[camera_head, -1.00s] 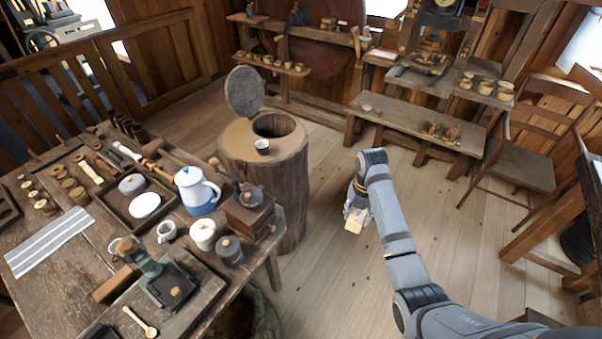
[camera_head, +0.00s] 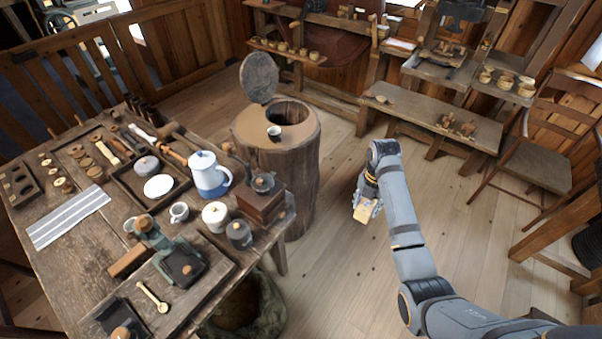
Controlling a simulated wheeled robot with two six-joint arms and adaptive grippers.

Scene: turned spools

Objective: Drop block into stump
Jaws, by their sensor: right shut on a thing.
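The stump (camera_head: 290,185) is a thick, upright wooden trunk standing on the floor to the right of the table. Its top has a dark round opening (camera_head: 291,112). A round wooden lid (camera_head: 259,77) stands tilted up behind the opening. A small cup (camera_head: 274,133) sits on the stump's front rim. My right gripper (camera_head: 366,206) is shut on a pale wooden block (camera_head: 364,213). It holds the block above the floor, to the right of the stump and apart from it. My left gripper is not in view.
The wooden table (camera_head: 88,237) at left carries a blue and white coffee pot (camera_head: 209,175), a coffee grinder (camera_head: 259,198) and several small items. A low bench (camera_head: 434,118) stands at the back right and a chair (camera_head: 542,160) at the right. The floor between is clear.

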